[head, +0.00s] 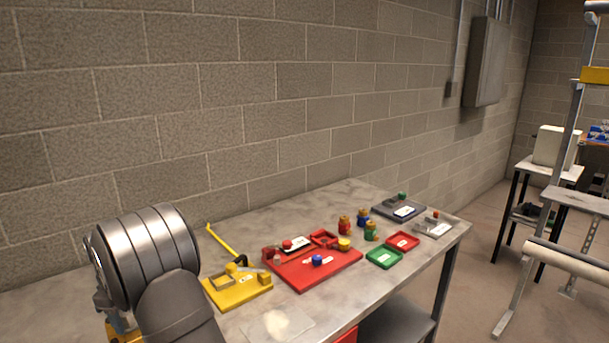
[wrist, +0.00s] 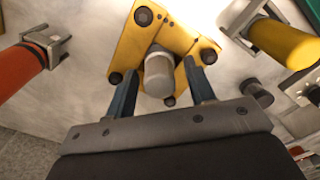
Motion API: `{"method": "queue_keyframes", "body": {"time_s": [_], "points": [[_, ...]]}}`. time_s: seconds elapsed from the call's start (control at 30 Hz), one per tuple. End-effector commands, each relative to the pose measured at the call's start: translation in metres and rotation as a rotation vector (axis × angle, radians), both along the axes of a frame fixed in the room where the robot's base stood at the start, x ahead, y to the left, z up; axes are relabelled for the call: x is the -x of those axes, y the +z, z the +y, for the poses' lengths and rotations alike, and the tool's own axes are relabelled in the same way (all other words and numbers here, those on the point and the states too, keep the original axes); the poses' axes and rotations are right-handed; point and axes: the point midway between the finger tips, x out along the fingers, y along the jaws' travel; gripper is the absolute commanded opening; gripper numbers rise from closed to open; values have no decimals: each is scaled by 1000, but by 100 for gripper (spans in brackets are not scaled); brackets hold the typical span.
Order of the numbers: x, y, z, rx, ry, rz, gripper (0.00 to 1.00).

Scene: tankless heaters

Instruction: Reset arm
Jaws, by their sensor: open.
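My gripper (wrist: 160,70) shows in the wrist view with its two blue fingers apart. A yellow three-cornered plate (wrist: 133,45) with dark round knobs at its corners lies ahead of it. A grey rounded cylinder (wrist: 158,76) on the plate stands between the fingers. Gaps show beside the cylinder, though I cannot tell the exact depth. A bit of yellow (head: 122,330) shows beneath the arm.
A red cylinder (wrist: 18,68) is left of the fingers and a yellow cylinder (wrist: 285,42) right. On the table (head: 105,246) are a yellow board (head: 228,297), a red board (head: 318,275), a green tray (head: 384,258) and small jars. A block wall (head: 200,100) stands behind.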

Motion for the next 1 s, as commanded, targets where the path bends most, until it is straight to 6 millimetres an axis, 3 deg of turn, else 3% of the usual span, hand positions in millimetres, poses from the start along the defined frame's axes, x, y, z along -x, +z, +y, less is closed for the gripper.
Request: {"method": "queue_keyframes", "body": {"time_s": [0.03, 0.1, 0.4, 0.73, 0.97, 1.0], "points": [[-1, 15, 2, -9, 0, -7, 50], [-1, 23, 1, -7, 0, -6, 50], [-1, 38, 1, -5, 0, -4, 50], [-1, 35, 1, -5, 0, -4, 50], [0, 6, 1, -3, 0, -2, 50], [-1, 9, 1, -7, 0, -6, 50]]}}
